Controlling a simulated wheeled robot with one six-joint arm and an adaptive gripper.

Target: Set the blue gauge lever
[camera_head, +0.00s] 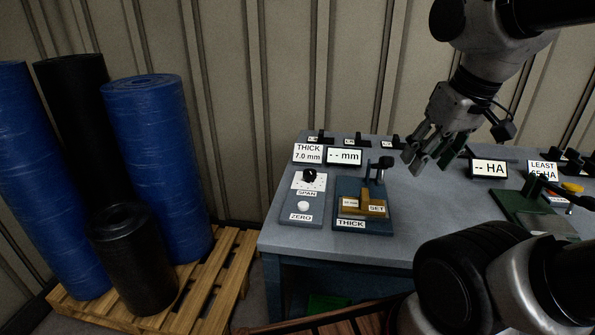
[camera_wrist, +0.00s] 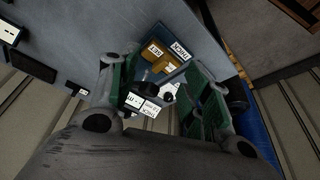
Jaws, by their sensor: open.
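The blue thickness gauge (camera_head: 342,188) stands on the blue-grey bench, with a brass block (camera_head: 366,205) and labels THICK and SET on its base. Its dark lever with a round black knob (camera_head: 385,163) rises at the gauge's back right. My gripper (camera_head: 416,160) is open and empty, just right of the knob and apart from it in the head view. In the wrist view the gauge (camera_wrist: 184,58) shows between and beyond the open fingers (camera_wrist: 158,74). The lever there is dark and hard to make out.
Left of the gauge is a panel with a black SPAN dial (camera_head: 310,176) and a white ZERO button (camera_head: 303,206). Behind stand a THICK 7.0 mm sign (camera_head: 308,154) and a blank mm display (camera_head: 344,157). A green device (camera_head: 520,208) stands at right. Bare bench lies between.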

